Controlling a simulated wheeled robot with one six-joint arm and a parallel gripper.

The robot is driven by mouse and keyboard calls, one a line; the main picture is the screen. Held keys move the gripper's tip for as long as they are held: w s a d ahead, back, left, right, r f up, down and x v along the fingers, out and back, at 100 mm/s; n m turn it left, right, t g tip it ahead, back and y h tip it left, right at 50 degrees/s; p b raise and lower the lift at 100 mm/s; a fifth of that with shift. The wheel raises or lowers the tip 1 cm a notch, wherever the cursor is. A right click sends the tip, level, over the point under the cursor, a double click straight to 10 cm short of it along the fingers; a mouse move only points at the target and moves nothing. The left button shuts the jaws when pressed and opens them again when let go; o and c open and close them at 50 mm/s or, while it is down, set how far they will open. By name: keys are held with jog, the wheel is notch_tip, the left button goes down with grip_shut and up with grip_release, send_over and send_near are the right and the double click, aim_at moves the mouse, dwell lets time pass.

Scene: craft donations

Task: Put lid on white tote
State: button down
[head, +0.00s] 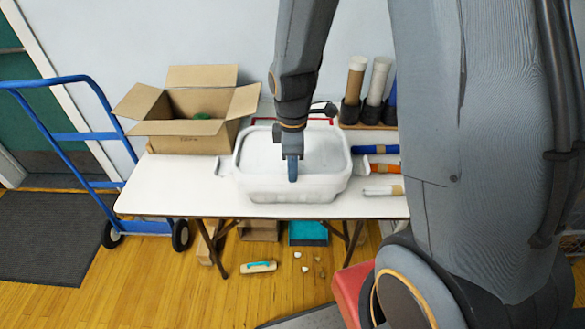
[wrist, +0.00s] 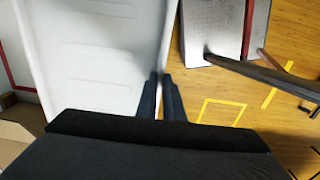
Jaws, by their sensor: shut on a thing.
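The white tote (head: 290,190) stands on the table, its front wall facing me. A pale, flat, slightly recessed white lid (head: 260,150) lies level over the top of the tote; I cannot tell whether it is seated on the rim all round. My gripper (head: 292,172) points down at the lid's near edge, its fingers closed there. In the wrist view the fingers (wrist: 160,97) are shut on the right edge of the lid (wrist: 95,60), which shows shallow ridges. The fingertips' contact is partly hidden.
An open cardboard box (head: 185,135) stands left of the tote. Tubes in a holder (head: 365,110) stand at the back right, with several rolls (head: 378,167) in front. A blue hand truck (head: 90,150) is left of the white table (head: 170,190). Small items lie on the floor.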

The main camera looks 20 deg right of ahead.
jog(key=shift+f, duration=0.1)
jog(key=c, duration=1.8)
grip_release()
jog(key=shift+r+b, duration=0.75)
jog(key=shift+r, duration=3.2)
jog(key=shift+s+d+f+m+t+b, duration=0.2)
jog(key=shift+s+d+m, duration=0.25)
jog(key=shift+s+m, duration=1.4)
jog(key=shift+s+d+f+m+t+b, duration=0.1)
jog(key=shift+s+d+m+t+b, duration=0.3)
jog(key=shift+m, duration=2.6)
jog(key=shift+s+d+f+m+t+b, duration=0.1)
jog(key=shift+s+d+m, duration=0.45)
jog(key=shift+s+m, duration=1.35)
jog(key=shift+w+m, duration=0.55)
jog(key=shift+w, duration=0.05)
